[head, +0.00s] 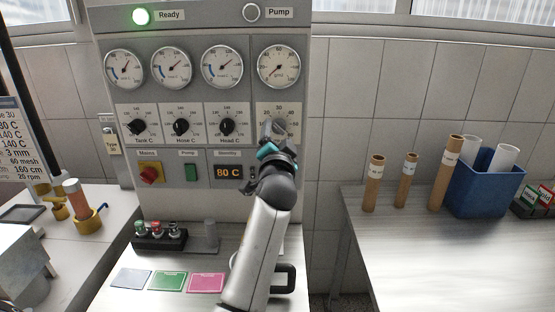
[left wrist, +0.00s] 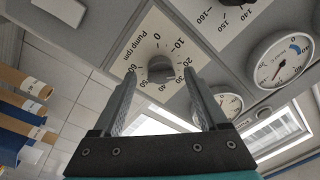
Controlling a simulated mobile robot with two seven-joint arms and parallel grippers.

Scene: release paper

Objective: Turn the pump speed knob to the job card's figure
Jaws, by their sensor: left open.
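The pump speed knob (left wrist: 160,68) is a grey round knob on a pale plate marked "Pump rpm", with figures from 0 to 60 around it. In the head view my left gripper (head: 273,133) is in front of this plate (head: 291,108) and hides much of the knob. In the left wrist view the open fingers (left wrist: 160,80) stand on either side of the knob; I cannot tell whether they touch it. The knob's pointer is not clear. My right gripper is out of view.
Three black knobs, the nearest being Head C (head: 227,126), sit left of the pump plate. The pump gauge (head: 278,68) is above it. The Ready lamp (head: 139,16) glows green; the Pump lamp (head: 251,13) is unlit. Cardboard tubes (head: 373,184) and a blue bin (head: 478,190) stand right.

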